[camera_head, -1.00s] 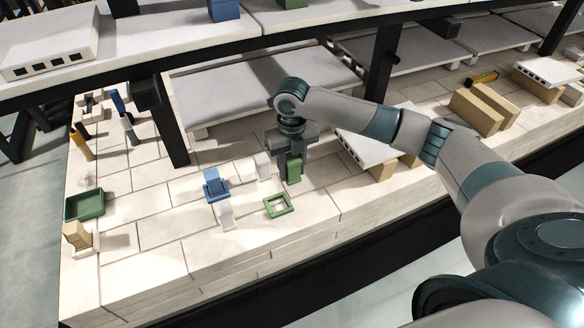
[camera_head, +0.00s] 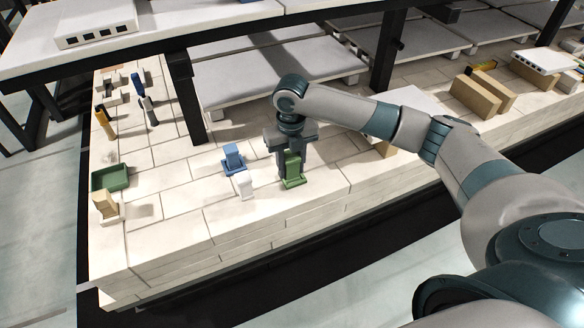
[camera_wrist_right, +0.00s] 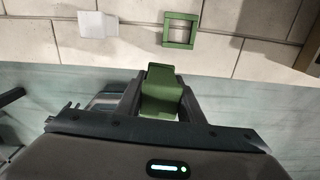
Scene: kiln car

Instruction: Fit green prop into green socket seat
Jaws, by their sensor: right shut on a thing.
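The green prop (camera_head: 292,164) is a small upright block. My right gripper (camera_head: 290,152) points down and is shut on it; the prop also shows between the fingers in the right wrist view (camera_wrist_right: 160,92). The green socket seat (camera_head: 296,184) is a square frame on the pale block deck. In the head view the prop's lower end overlaps it. In the right wrist view the seat (camera_wrist_right: 181,30) is empty, with bare deck inside, and the prop appears apart from it. My left gripper is not in view.
Left of the seat stand a white piece (camera_head: 245,187) and a blue prop piece (camera_head: 233,158). A green tray (camera_head: 110,178) and a tan piece (camera_head: 105,206) are at the deck's left end. A black post (camera_head: 186,95) and grey shelves (camera_head: 270,78) stand behind.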

